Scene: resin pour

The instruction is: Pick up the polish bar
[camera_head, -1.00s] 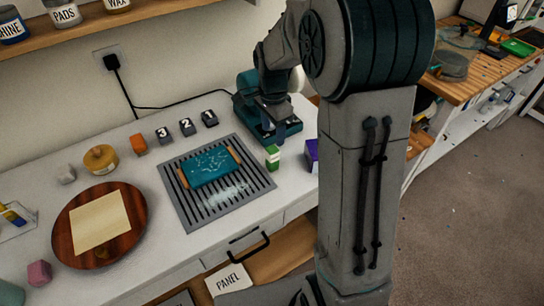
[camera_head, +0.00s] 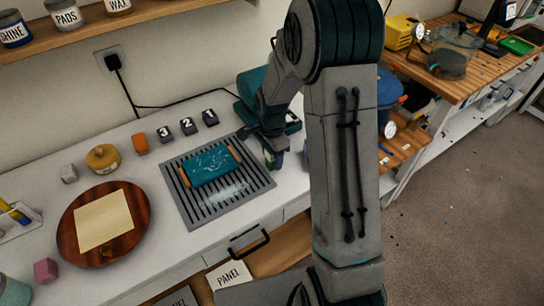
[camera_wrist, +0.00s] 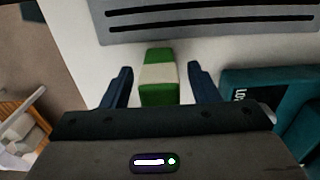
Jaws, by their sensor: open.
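The polish bar, most likely the green block with a pale band (camera_wrist: 159,75), stands between the two fingers of my gripper (camera_wrist: 160,88) in the wrist view. The fingers are open, with a gap on each side of the block. In the head view my gripper (camera_head: 272,150) is over the right side of the counter, and only a small green part of the block (camera_head: 271,160) shows beneath it. The rest of the block is hidden by my gripper.
A slotted grey mat (camera_head: 205,212) with a teal panel (camera_head: 210,166) lies left of my gripper. A teal device (camera_wrist: 252,95) with lettering stands close on the right in the wrist view. Numbered dark blocks (camera_head: 188,126) and a round wooden board (camera_head: 68,226) are farther left.

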